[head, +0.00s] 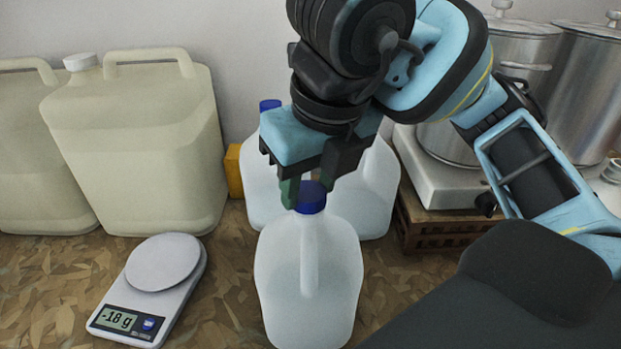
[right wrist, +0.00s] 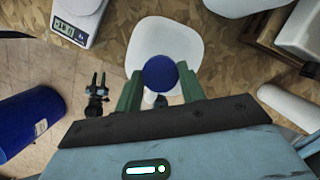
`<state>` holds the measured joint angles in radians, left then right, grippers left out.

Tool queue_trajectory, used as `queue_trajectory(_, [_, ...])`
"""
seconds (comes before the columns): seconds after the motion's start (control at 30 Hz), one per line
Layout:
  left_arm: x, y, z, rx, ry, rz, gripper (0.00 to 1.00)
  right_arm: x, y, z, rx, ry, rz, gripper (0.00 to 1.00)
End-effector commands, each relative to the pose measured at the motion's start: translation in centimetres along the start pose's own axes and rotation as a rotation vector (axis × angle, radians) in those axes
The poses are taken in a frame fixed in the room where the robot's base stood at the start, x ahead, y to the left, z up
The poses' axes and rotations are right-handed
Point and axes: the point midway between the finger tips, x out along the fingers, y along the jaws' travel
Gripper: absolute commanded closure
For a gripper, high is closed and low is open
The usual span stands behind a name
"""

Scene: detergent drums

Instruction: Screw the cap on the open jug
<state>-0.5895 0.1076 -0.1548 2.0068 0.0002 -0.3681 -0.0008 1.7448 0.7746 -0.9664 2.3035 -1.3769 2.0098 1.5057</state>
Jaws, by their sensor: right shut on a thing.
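A translucent white jug (head: 335,270) stands upright on the bench in the front middle, its handle towards me. A blue cap (head: 311,197) is at the top of its neck, roughly level; whether it is threaded on cannot be told. My right gripper (head: 303,187) comes down from above and is shut on the cap. In the right wrist view the round blue cap (right wrist: 160,73) sits between the green fingers, over the white jug (right wrist: 165,42). A small dark two-pronged shape (right wrist: 98,92), apparently my left gripper, shows at the left there; its opening is unclear.
A scale (head: 163,262) reading -18 g lies left of the jug. Two more white jugs (head: 262,190) stand close behind, one with a blue cap. Large cream canisters (head: 140,150) stand at the left. A hob with steel pots (head: 520,70) is at the right.

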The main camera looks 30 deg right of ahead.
Motion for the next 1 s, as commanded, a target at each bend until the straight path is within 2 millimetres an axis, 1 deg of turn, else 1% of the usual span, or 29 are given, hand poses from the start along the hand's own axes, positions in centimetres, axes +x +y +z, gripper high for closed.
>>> queue_trajectory(0.27, [0.06, -0.01, -0.02, 0.000, 0.000, 0.000, 0.64, 0.20, 0.14, -0.05, 0.284, 0.007, -0.085, 0.86])
queue_trajectory(0.3, [0.05, -0.01, -0.01, 0.000, 0.000, 0.000, 0.64, 0.25, 0.13, -0.06, 0.298, 0.008, -0.088, 0.58])
queue_trajectory(0.47, [-0.02, 0.01, 0.11, 0.000, -0.002, 0.000, 0.64, 0.21, 0.12, -0.04, 0.293, 0.007, -0.084, 0.37])
queue_trajectory(0.5, [-0.06, 0.03, 0.17, -0.001, -0.003, 0.000, 0.64, 0.18, 0.12, -0.03, 0.293, 0.007, -0.084, 0.35])
queue_trajectory(0.67, [-0.19, 0.07, 0.39, -0.001, -0.008, 0.001, 0.64, 0.10, 0.12, -0.01, 0.293, 0.004, -0.083, 0.35])
queue_trajectory(0.77, [-0.26, 0.10, 0.51, -0.002, -0.010, 0.001, 0.64, 0.07, 0.12, 0.00, 0.293, 0.004, -0.082, 0.24])
queue_trajectory(0.8, [-0.28, 0.10, 0.55, -0.002, -0.011, 0.001, 0.64, 0.07, 0.11, 0.01, 0.293, 0.004, -0.082, 0.18])
queue_trajectory(1.0, [-0.29, 0.10, 0.57, -0.002, -0.011, 0.001, 0.64, 0.04, 0.11, 0.02, 0.292, 0.003, -0.082, 0.17])
